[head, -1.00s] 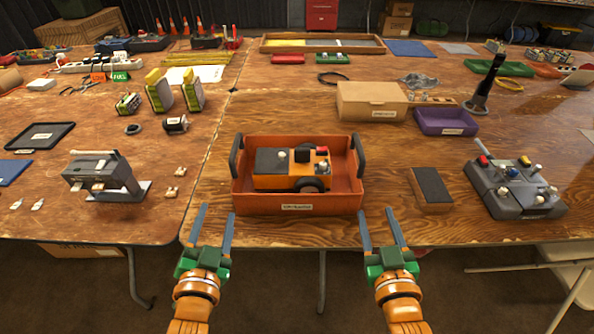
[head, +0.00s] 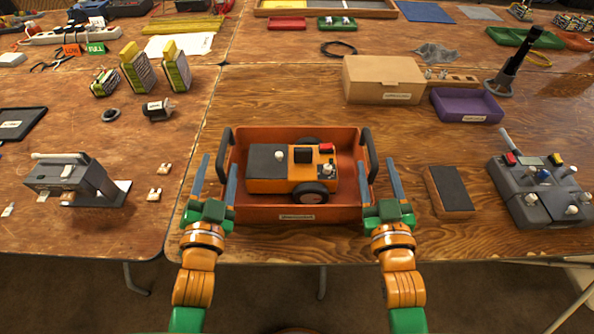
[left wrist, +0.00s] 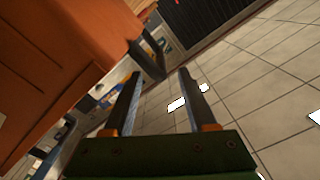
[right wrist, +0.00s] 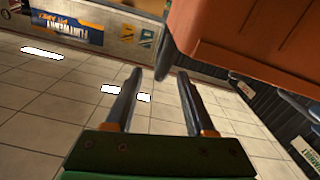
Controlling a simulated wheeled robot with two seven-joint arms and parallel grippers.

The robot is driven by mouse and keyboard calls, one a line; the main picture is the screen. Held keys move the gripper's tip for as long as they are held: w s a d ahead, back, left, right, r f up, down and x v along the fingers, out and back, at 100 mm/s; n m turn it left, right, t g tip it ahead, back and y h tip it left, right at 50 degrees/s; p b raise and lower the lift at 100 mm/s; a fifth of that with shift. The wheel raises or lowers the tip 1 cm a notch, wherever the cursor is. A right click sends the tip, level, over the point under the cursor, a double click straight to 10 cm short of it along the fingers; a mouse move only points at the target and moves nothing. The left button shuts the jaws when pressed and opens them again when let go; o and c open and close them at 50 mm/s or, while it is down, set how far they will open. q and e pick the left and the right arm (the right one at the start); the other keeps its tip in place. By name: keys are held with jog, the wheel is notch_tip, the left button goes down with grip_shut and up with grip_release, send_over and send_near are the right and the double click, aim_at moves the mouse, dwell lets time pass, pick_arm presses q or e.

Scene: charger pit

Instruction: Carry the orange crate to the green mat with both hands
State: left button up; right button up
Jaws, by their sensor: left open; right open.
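The orange crate (head: 290,214) sits on the wooden table at its front edge, holding an orange and grey wheeled device (head: 293,168). It has a dark left handle (head: 225,150) and right handle (head: 372,150). My left gripper (head: 218,162) is open and empty at the left handle; that handle shows just beyond its fingers in the left wrist view (left wrist: 148,60). My right gripper (head: 378,163) is open and empty at the right handle, which shows beyond its fingers in the right wrist view (right wrist: 165,60). Neither grips the crate. I see no green mat.
A black-topped block (head: 449,192) and a grey control box (head: 541,190) stand right of the crate. A grey machine (head: 70,180) stands left. A cardboard box (head: 383,82) and a purple tray (head: 466,106) lie behind. Bare table lies directly behind the crate.

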aim_at(225, 133)
pick_arm(q)
jog(key=w, duration=0.7)
jog(key=shift+w, duration=0.15)
pick_arm(e)
jog(key=w, duration=0.7)
jog(key=shift+w+f, duration=0.1)
jog(key=shift+w, duration=0.05)
pick_arm(q)
grip_shut()
pick_arm(e)
grip_shut()
pick_arm(q)
jog(key=shift+a, duration=0.1)
jog(key=shift+a, duration=0.1)
pick_arm(e)
jog(key=shift+d, duration=0.15)
